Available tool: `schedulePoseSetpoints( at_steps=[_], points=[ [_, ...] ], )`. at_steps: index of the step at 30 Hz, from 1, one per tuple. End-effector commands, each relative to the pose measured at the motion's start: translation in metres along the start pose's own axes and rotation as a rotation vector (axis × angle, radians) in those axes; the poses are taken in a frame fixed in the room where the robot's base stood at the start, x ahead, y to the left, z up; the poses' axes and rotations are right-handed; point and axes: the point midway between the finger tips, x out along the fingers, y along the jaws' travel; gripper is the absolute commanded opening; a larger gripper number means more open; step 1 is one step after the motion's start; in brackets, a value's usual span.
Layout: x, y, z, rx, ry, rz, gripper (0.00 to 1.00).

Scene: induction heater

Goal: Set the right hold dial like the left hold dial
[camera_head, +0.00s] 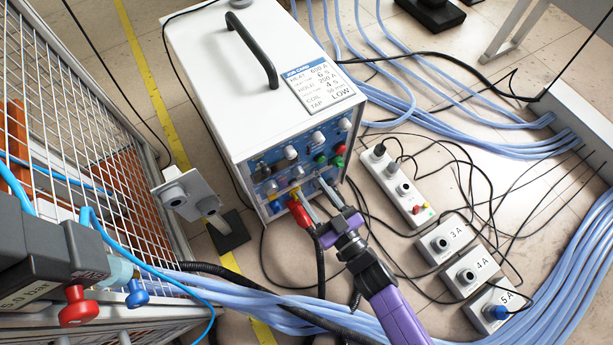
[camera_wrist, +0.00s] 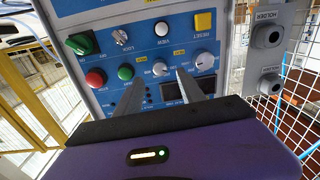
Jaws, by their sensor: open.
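The white heater (camera_head: 222,85) has a blue front panel (camera_wrist: 100,12), upside down in the wrist view. Two pale dials sit side by side there: one (camera_wrist: 160,69) between my fingertips in the picture, the other (camera_wrist: 204,61) just right of my right finger. I cannot read their labels or compare their pointer angles surely. In the head view, several more pale knobs, including one (camera_head: 317,137) and another (camera_head: 345,124), sit higher on the panel. Which are the hold dials is unclear. My gripper (camera_head: 309,186) is open at the panel, also seen in the wrist view (camera_wrist: 160,74); contact is unclear.
A red button (camera_wrist: 95,77), green button (camera_wrist: 125,72), green switch (camera_wrist: 80,43) and yellow reset button (camera_wrist: 204,21) are near the dials. A red connector (camera_head: 300,213) is beside my gripper. A holder post (camera_head: 187,193) and mesh fence (camera_head: 85,110) stand left; cables cover the floor.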

Motion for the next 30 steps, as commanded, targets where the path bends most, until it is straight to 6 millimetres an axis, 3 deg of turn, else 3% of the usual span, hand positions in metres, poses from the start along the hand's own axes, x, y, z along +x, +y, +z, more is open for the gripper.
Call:
schedulePoseSetpoints(
  at_steps=[3, 9, 20, 27, 30],
  points=[
    [0.021, -0.001, 0.002, 0.000, 0.002, -0.002, 0.46],
    [0.043, 0.000, 0.001, -0.001, 0.001, 0.000, 0.46],
    [0.049, 0.000, 0.000, -0.001, -0.001, 0.000, 0.46],
    [0.048, 0.000, 0.000, -0.001, -0.001, 0.000, 0.03],
    [0.048, 0.000, 0.000, -0.001, -0.001, 0.000, 0.00]
  ],
)
